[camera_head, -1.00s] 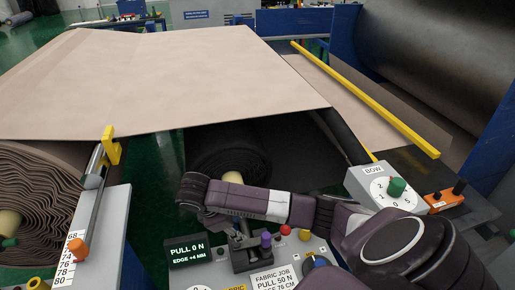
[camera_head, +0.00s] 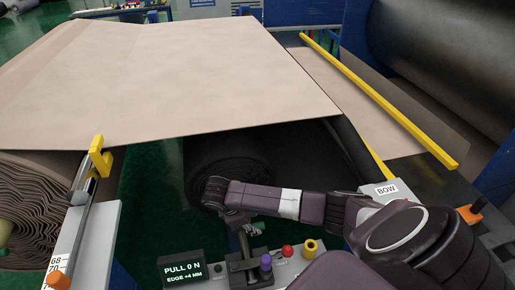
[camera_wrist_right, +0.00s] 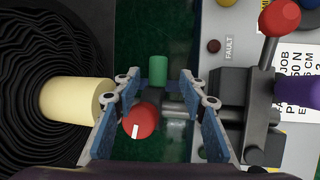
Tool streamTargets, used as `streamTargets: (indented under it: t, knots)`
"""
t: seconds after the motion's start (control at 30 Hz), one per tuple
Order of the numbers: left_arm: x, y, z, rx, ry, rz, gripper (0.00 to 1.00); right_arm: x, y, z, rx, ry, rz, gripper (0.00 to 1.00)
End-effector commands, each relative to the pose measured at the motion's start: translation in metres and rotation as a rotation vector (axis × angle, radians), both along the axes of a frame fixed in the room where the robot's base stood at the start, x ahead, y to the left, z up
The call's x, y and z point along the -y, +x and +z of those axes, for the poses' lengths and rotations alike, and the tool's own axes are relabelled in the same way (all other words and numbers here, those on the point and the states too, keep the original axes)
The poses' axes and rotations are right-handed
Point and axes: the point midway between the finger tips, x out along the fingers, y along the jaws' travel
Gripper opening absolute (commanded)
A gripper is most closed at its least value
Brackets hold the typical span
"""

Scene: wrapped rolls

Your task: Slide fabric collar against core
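A dark fabric roll (camera_head: 225,160) hangs under the cloth in the head view. In the right wrist view its cream core (camera_wrist_right: 72,98) sticks out of the roll's end (camera_wrist_right: 45,45) at left. My right gripper (camera_wrist_right: 160,85) is open there, its left finger close beside the core's end. A red round part (camera_wrist_right: 138,121) and a green cylinder (camera_wrist_right: 158,70) show between the fingers; I cannot tell which part is the collar. In the head view my right gripper (camera_head: 242,222) is above the console, small and partly hidden by its own wrist. My left gripper is not in view.
The console (camera_head: 300,252) has a lever with a purple knob (camera_head: 265,262), a red button (camera_head: 287,251) and a yellow knob (camera_head: 310,246). A scale bar (camera_head: 92,235) with an orange part (camera_head: 58,281) stands at left. A yellow rail (camera_head: 385,100) runs at right.

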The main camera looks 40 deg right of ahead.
Motion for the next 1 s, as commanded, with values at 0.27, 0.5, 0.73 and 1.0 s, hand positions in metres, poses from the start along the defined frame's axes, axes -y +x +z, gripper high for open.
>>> streamTargets:
  t: [0.27, 0.5, 0.73, 1.0]
  knots:
    - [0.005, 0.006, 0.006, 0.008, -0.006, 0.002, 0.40, 0.016, -0.001, -0.033, -0.002, 0.000, 0.000, 0.39]
    - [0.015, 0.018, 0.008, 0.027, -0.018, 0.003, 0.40, 0.019, -0.001, -0.040, 0.000, 0.000, 0.001, 0.39]
    - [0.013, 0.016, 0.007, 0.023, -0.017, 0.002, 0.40, 0.019, -0.001, -0.040, 0.000, 0.000, 0.001, 0.32]
    - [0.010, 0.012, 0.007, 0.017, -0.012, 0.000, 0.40, 0.019, -0.001, -0.040, 0.001, -0.001, 0.000, 0.02]
